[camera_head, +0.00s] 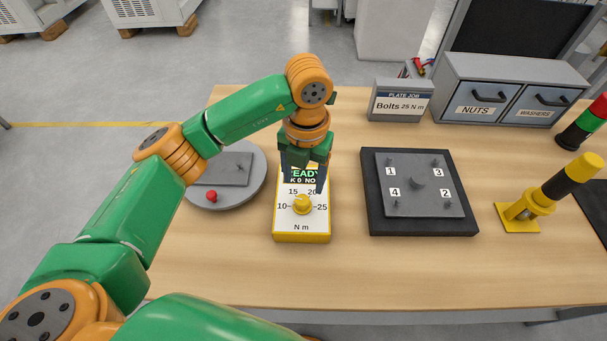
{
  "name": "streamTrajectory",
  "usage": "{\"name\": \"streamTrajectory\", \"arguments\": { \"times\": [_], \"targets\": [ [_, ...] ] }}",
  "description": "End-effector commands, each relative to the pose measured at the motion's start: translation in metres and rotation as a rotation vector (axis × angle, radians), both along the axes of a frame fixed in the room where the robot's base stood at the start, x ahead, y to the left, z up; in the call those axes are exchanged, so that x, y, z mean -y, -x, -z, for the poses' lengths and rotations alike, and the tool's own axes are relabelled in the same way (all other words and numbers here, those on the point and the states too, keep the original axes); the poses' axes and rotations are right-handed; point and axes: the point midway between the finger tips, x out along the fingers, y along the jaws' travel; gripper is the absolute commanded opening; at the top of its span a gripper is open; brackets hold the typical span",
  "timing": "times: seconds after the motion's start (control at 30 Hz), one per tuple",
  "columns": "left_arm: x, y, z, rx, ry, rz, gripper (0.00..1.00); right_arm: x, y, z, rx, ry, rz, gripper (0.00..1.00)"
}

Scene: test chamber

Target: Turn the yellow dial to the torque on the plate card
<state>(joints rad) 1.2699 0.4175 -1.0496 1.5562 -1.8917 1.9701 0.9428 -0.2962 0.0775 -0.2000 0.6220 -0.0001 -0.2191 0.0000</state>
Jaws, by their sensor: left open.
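The yellow dial (302,204) sits on the white face of a yellow box (302,237) with a scale of 10, 15, 20 and 25 in N m. Its pointer is too small to read surely. The plate card (400,104) at the back reads "PLATE JOB" and "Bolts 25 N m". My left gripper (304,182) is open, pointing down over the box just behind the dial, with a finger to each side. It partly hides the box's green display, where "READY" partly shows. I cannot tell any contact with the dial. My right gripper is not in view.
A dark plate (420,184) with posts numbered 1 to 4 lies right of the box. A round grey stand (252,187) with a red knob is left, behind my arm. A drawer unit (509,88) and a yellow-black tool (550,195) stand right. The table's front is clear.

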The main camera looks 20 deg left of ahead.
Motion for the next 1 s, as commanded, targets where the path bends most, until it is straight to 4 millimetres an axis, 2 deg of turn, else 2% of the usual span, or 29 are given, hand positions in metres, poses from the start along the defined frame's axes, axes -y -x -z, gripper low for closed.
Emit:
{"name": "streamTrajectory", "arguments": {
  "times": [0.1,0.3,0.53,0.57,0.8,1.0],
  "targets": [
    [-0.001,0.002,0.021,-0.006,0.0,0.0,0.67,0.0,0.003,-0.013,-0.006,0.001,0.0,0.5],
    [-0.001,0.001,0.05,-0.002,0.001,0.0,0.67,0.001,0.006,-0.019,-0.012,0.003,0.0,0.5],
    [-0.001,0.001,0.054,0.0,0.001,0.001,0.67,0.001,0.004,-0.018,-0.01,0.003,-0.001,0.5],
    [-0.001,0.001,0.054,0.0,0.001,0.001,0.64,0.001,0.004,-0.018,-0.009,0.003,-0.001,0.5],
    [-0.001,0.001,0.054,0.0,0.001,0.001,0.0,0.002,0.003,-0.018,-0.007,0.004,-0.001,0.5],
    [-0.001,0.001,0.054,0.0,0.001,0.006,0.0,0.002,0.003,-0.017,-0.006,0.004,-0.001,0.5]
  ]
}}
